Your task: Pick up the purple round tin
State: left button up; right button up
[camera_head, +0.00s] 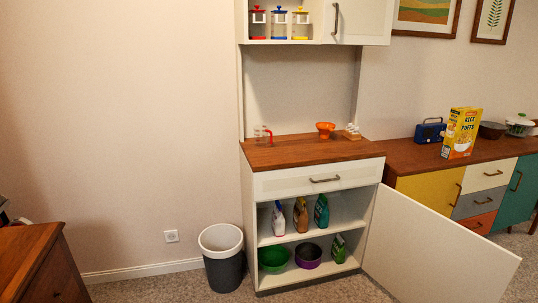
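A purple round tin (308,263) with a dark inside stands on the bottom shelf of the white hutch's open lower cupboard. It sits upright, between a green bowl (273,267) on its left and a green bottle (338,248) on its right. The shelf above it holds other bottles and does not hide it. Neither of my grippers is in view.
The open cupboard door (435,248) sticks out to the right. A grey bin (222,275) stands left of the hutch (250,225). A wooden cabinet (35,265) is at the lower left. A sideboard (400,158) with a yellow cereal box (461,132) is at right.

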aim_at(308, 254)
jog(key=i+l+z, duration=0.1)
jog(key=i+z, duration=0.35)
jog(key=i+j+z, duration=0.1)
jog(key=i+z, duration=0.35)
jog(key=i+l, duration=0.1)
jog(key=i, duration=0.3)
jog(key=i+l, duration=0.1)
jog(key=i, duration=0.35)
jog(key=i+l+u, duration=0.35)
jog(key=i+l, duration=0.15)
jog(key=i+l+u, duration=0.35)
jog(key=l, duration=0.3)
jog(key=i+j, duration=0.05)
jog(key=i, duration=0.05)
